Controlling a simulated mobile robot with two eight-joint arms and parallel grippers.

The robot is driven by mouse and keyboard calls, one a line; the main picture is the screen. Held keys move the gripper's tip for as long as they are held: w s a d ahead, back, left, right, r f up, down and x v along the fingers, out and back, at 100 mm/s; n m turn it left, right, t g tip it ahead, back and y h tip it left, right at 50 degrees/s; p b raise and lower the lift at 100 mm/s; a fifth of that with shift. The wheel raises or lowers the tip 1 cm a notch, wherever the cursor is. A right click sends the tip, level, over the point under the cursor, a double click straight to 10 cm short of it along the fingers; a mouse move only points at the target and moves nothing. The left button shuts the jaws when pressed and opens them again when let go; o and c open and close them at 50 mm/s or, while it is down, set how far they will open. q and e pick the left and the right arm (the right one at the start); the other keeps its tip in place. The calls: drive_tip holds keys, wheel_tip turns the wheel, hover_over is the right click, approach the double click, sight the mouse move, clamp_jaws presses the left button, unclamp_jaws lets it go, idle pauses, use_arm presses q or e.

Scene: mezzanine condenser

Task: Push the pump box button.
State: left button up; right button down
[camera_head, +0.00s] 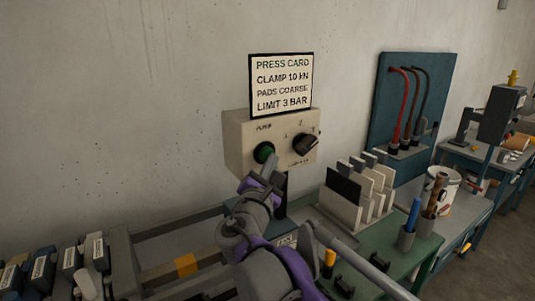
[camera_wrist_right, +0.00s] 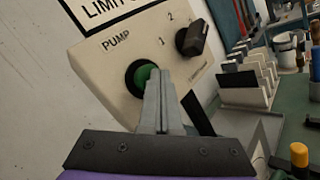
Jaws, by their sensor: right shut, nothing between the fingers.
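The pump box (camera_head: 240,140) is a cream box in front of the wall, with a green round button (camera_head: 263,152) under the word PUMP and a black rotary knob (camera_head: 305,145) to its right. My right gripper (camera_head: 270,163) is shut and empty, its tips just in front of the button's lower right. In the right wrist view the closed fingers (camera_wrist_right: 163,85) overlap the right part of the green button (camera_wrist_right: 142,76). I cannot tell whether they touch it. My left gripper is not in view.
A press card sign (camera_head: 281,83) stands above the box. To the right are a rack of upright plates (camera_head: 345,212), a cup with tools (camera_head: 405,240), a white can (camera_head: 440,190) and a blue hose board (camera_head: 385,100).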

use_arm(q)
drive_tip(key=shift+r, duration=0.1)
use_arm(e)
drive_tip(key=shift+w+a, duration=0.1)
drive_tip(key=shift+w, duration=0.05)
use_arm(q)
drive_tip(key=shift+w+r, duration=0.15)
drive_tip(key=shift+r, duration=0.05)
use_arm(e)
drive_tip(key=shift+s+d, duration=0.65)
drive_tip(key=shift+s, duration=0.2)
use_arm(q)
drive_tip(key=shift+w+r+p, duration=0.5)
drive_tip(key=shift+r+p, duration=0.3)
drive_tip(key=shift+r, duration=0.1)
use_arm(e)
drive_tip(key=s+d, duration=0.3)
drive_tip(key=s, duration=0.1)
drive_tip(key=shift+s+d, duration=0.3)
drive_tip(key=shift+s, duration=0.1)
